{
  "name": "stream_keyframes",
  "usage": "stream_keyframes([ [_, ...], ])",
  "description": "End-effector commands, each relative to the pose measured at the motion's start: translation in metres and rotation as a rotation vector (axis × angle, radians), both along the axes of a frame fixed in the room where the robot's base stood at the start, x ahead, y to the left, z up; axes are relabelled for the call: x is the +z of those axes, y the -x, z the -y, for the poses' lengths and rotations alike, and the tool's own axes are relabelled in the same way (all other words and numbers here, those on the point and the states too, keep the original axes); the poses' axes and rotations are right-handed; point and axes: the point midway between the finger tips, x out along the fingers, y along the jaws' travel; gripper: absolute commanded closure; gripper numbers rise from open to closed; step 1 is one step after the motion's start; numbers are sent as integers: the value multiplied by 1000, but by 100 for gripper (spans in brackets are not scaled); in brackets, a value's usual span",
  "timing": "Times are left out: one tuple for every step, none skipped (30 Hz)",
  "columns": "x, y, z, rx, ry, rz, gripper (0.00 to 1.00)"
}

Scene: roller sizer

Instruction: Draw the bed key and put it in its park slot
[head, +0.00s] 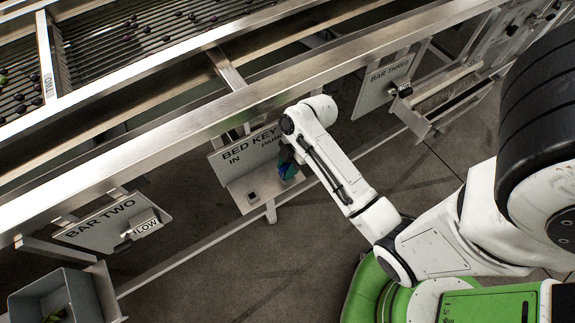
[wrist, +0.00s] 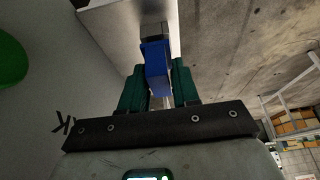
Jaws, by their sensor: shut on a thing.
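The bed key is a blue block (wrist: 156,68) with a dark end. In the wrist view it stands between the two green fingers of my gripper (wrist: 159,88), which is shut on it. In the head view the blue key (head: 289,171) shows at the end of my gripper (head: 287,163), over the right part of the bed key shelf (head: 238,188), on the PARK side. The square IN slot (head: 252,196) at the left shows empty. The park slot is hidden behind the gripper and key. I cannot tell whether the key's end is inside it.
The BED KEY sign plate (head: 228,156) rises behind the shelf. A long steel rail (head: 270,98) runs above. The BAR TWO plate (head: 100,232) is at left, the BAR THREE plate (head: 384,84) at right. A grey bin (head: 50,290) stands lower left. Floor in front is clear.

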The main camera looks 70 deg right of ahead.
Motion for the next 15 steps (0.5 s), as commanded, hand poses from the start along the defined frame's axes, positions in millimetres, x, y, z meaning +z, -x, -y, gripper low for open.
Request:
stream_keyframes([
  [-2,0,0,0,0,0,98],
  [-3,0,0,0,0,0,98],
  [-4,0,0,0,-1,-1,98],
  [-4,0,0,0,-1,-1,98],
  [-5,0,0,0,-1,-1,98],
  [-6,0,0,0,-1,-1,98],
  [-7,0,0,0,-1,-1,98],
  [-7,0,0,0,-1,-1,98],
  [-8,0,0,0,-1,-1,98],
  [-9,0,0,0,-1,-1,98],
  [-9,0,0,0,-1,-1,98],
  [-10,0,0,0,-1,-1,98],
  [-11,0,0,0,-1,-1,98],
  [-12,0,0,0,-1,-1,98],
  [-13,0,0,0,-1,-1,98],
])
